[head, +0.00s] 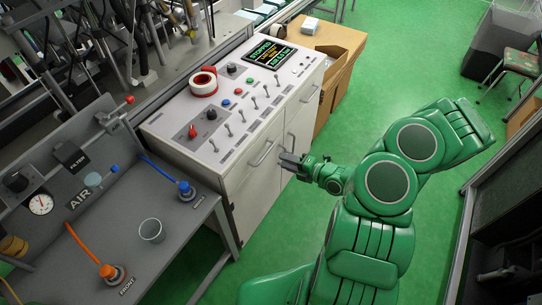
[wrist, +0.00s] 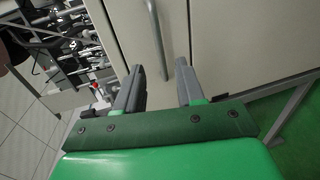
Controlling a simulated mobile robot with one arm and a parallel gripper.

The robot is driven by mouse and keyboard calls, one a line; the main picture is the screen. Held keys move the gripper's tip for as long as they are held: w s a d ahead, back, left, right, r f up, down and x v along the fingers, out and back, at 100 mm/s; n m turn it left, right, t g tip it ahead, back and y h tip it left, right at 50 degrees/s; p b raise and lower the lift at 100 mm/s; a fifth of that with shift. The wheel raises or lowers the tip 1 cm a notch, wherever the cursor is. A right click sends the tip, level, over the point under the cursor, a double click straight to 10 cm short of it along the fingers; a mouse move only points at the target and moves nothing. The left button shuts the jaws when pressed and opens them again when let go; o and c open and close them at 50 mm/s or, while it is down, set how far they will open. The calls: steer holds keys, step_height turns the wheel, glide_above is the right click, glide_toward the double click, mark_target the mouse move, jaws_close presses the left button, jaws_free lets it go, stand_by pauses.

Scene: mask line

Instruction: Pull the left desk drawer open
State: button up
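The left desk drawer (head: 243,174) is the upper left front of the white control desk and looks shut. Its bar handle (head: 262,153) is uncovered in the head view. My gripper (head: 283,160) is in front of the desk, below and right of that handle, close to a second, upright handle (head: 291,141). In the wrist view my gripper (wrist: 158,78) is open, its two grey fingers apart and nothing held. One grey bar handle (wrist: 157,38) runs down between and beyond the fingers there; I cannot tell which handle it is or whether anything touches.
Another drawer handle (head: 311,93) is further right on the desk. The desk top (head: 262,98) carries switches, a red-and-white tape roll (head: 203,82) and a display. A grey bench (head: 180,220) with a cup stands at left. Green floor (head: 375,115) is clear behind my arm.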

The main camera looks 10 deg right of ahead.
steer(key=x, duration=0.7)
stand_by(0.4)
steer(key=shift+c, duration=0.3)
jaws_close()
